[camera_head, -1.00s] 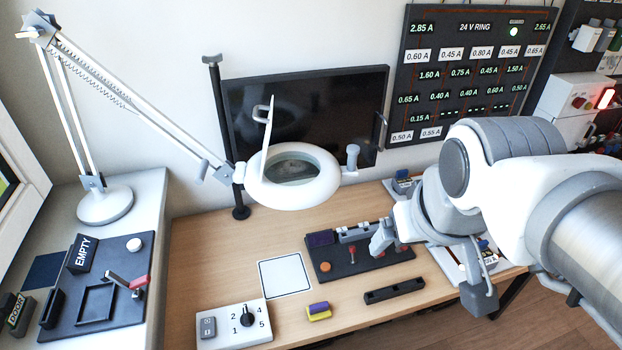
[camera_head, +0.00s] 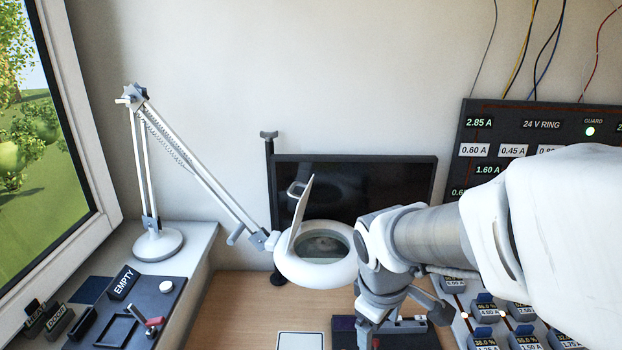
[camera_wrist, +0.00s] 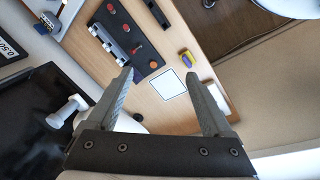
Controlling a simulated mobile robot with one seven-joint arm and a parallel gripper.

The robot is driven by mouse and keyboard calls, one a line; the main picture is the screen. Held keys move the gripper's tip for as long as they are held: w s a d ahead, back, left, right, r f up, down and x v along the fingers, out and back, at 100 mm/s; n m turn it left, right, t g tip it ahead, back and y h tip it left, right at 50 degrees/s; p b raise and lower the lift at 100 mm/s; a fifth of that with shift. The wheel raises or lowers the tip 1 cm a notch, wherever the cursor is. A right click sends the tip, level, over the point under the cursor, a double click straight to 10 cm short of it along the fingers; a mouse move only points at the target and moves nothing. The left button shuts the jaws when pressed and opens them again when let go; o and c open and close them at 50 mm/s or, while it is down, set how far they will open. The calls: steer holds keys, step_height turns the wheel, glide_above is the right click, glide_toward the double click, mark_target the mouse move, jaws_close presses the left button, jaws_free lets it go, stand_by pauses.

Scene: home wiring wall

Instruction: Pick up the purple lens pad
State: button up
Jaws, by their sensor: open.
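A small purple-and-yellow pad (camera_wrist: 187,57) lies on the wooden table in the wrist view, just right of centre and beyond my fingertips. It is outside the current head view. My gripper (camera_wrist: 161,76) is open and empty, with its fingers spread above the table.
A white square (camera_wrist: 168,83) lies beside the pad. A dark tray (camera_wrist: 142,62) with red knobs sits to its left.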

steer(key=w+a+f+n+g+y, duration=0.15)
steer(key=w+a+f+n, duration=0.25)
steer(key=a+f+n, duration=0.65)
steer(key=shift+m+g, duration=0.35)
steer(key=shift+m, duration=0.5)
steer(key=d+f+b, duration=0.1)
steer(key=f+b, duration=0.1)
steer(key=f, duration=0.4)
steer(key=f+b, duration=0.1)
steer(key=f, duration=0.5)
steer(key=d+f+b, duration=0.1)
steer(key=f+b, duration=0.1)
steer(key=f, duration=0.4)
steer(key=shift+d+f+b, duration=0.3)
jaws_close()
